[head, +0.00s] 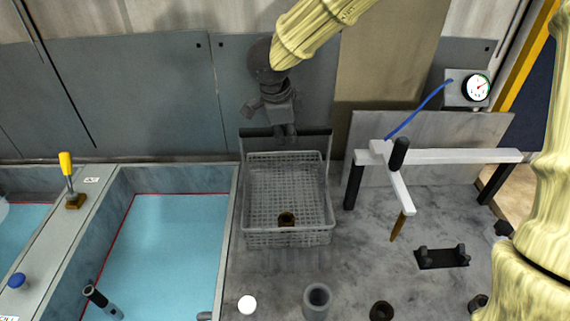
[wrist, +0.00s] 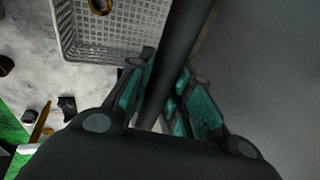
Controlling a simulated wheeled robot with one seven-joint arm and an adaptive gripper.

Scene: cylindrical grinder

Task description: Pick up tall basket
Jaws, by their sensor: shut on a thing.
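The tall basket (head: 287,198) is a grey mesh basket with a raised dark handle bar (head: 306,132) along its back edge. It stands over the grey stone-like worktop in the head view. My gripper (head: 285,133) is at the middle of this bar. In the wrist view my gripper (wrist: 160,98) is shut on the dark bar (wrist: 180,62), with a finger on each side. The mesh of the basket (wrist: 105,36) shows beside it. Whether the basket's underside touches the worktop is unclear.
A blue-bottomed basin (head: 165,250) lies left of the basket. A white arm on a stand (head: 440,158) with a pointed brown tip is to the right. A grey cylinder (head: 317,299) and white ball (head: 247,305) are in front. Grey panels (head: 165,95) rise behind.

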